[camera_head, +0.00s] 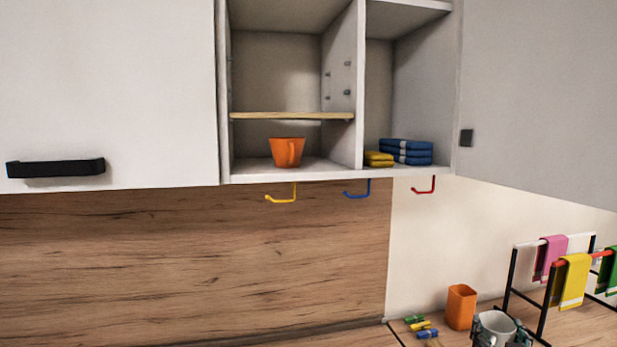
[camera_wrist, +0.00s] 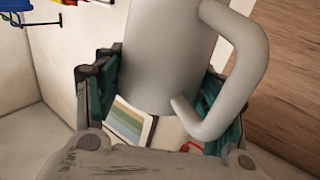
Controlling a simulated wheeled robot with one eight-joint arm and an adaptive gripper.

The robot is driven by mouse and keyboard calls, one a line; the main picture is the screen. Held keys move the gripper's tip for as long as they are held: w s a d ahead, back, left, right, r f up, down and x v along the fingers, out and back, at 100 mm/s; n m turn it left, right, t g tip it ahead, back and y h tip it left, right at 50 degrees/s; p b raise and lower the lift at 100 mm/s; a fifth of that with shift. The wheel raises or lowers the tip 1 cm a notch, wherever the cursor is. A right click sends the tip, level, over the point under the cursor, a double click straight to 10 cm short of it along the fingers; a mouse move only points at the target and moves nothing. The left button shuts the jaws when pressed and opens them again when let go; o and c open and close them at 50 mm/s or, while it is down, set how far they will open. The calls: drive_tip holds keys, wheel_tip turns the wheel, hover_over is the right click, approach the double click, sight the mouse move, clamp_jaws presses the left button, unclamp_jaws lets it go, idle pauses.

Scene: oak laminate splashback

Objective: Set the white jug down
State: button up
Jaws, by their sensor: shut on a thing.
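The white jug (camera_head: 495,328) shows at the bottom right of the head view, cut off by the lower edge. My gripper (camera_head: 501,335) is around it, with dark fingers on both sides. In the wrist view the jug (camera_wrist: 165,65) looks pale grey and fills the middle, between the teal and dark fingers of my gripper (camera_wrist: 160,95). Its large handle (camera_wrist: 257,65) points to the right. My gripper is shut on the jug's body. The jug's base, and whether it touches the worktop, cannot be seen in the head view.
An orange cup (camera_head: 461,307) and several coloured pegs (camera_head: 421,327) stand left of the jug on the wooden worktop (camera_head: 400,337). A rack with cloths (camera_head: 571,281) is close on the right.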

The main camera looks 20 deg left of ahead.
wheel_tip(320, 180, up, 19)
drive_tip(key=p, duration=1.7)
drive_tip(key=shift+r, duration=0.15)
drive_tip(key=shift+w, duration=0.15)
